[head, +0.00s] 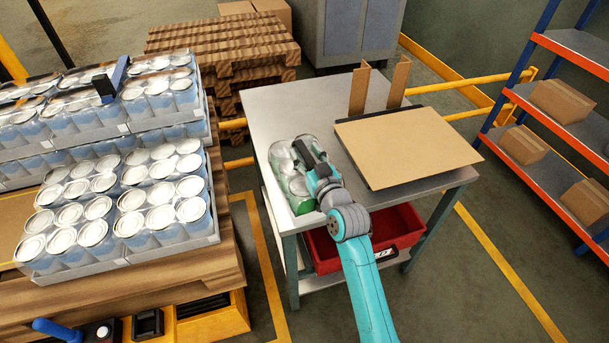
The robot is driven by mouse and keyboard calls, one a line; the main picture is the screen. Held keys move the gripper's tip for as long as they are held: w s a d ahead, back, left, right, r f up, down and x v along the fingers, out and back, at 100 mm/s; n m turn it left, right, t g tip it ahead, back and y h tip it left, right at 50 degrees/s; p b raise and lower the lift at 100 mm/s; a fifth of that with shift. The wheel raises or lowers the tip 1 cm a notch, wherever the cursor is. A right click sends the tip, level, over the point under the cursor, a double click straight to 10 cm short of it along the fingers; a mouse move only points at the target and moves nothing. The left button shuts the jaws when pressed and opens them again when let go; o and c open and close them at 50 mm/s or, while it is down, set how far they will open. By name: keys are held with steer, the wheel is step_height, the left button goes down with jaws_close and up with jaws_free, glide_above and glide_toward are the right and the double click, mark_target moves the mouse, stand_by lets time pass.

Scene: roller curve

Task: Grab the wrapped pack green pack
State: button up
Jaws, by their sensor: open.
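The wrapped green pack (298,187) stands on the grey table (268,110), near its left edge. It is a shrink-wrapped group of cans with pale lids and a green lower side. My teal arm reaches in from the bottom of the head view. My gripper (309,157) is open over the right part of the pack. My gripper and wrist hide part of the pack's top and right side. I cannot tell whether the fingers touch the pack.
A cardboard sheet (408,145) and two upright brown corner pieces (359,90) take up the table's right side. A red bin (322,250) sits below the tabletop. Trays of cans (120,258) stand on a pallet at left. A shelf (545,165) with boxes is at right.

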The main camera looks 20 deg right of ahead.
steer(key=shift+c, duration=0.2)
jaws_close()
steer(key=shift+r, duration=0.1)
steer(key=shift+r, duration=0.15)
